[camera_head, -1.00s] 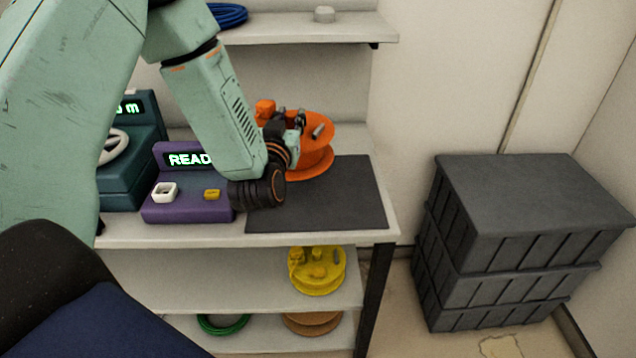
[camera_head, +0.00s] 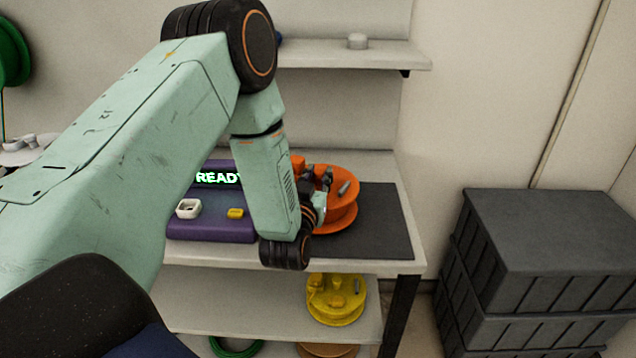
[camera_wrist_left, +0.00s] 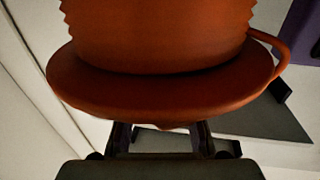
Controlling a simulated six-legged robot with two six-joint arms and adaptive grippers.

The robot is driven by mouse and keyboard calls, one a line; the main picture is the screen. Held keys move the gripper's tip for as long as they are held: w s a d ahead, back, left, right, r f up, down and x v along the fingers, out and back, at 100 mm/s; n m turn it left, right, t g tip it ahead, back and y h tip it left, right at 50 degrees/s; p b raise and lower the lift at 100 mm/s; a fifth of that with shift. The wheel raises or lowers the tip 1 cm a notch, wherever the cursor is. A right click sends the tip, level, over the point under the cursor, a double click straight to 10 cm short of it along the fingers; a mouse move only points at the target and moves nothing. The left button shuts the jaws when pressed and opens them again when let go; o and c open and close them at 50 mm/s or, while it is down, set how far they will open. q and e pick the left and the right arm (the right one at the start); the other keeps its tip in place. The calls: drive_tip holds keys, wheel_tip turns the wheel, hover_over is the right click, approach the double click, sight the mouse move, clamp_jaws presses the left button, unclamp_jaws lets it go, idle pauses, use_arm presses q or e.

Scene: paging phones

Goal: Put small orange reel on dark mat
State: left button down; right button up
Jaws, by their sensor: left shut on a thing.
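The small orange reel (camera_head: 336,205) is at my left gripper (camera_head: 322,184) in the head view, over the left part of the dark mat (camera_head: 382,222). My left gripper is shut on the reel. In the left wrist view the orange reel (camera_wrist_left: 160,90) fills the upper middle, with part of the dark mat (camera_wrist_left: 265,122) behind it. I cannot tell whether the reel touches the mat. My wrist hides the reel's left side. My right gripper is not in view.
A purple device (camera_head: 210,228) with a lit READY display stands left of the mat. A yellow reel (camera_head: 337,300) sits on the shelf below. Stacked dark crates (camera_head: 540,260) stand at the right. The mat's right part is bare. An upper shelf (camera_head: 350,55) hangs behind.

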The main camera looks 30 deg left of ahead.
use_arm(q)
drive_tip(key=shift+w+f, duration=0.1)
drive_tip(key=shift+f, duration=0.5)
drive_tip(key=shift+w+a+f, duration=0.1)
drive_tip(key=shift+a, duration=0.1)
drive_tip(key=shift+s+d, duration=0.1)
drive_tip(key=shift+s, duration=0.1)
drive_tip(key=c, duration=1.1)
unclamp_jaws()
drive_tip(key=shift+f, duration=0.2)
drive_tip(key=shift+w+r, duration=0.1)
drive_tip(key=shift+r, duration=0.1)
drive_tip(key=v, duration=1.2)
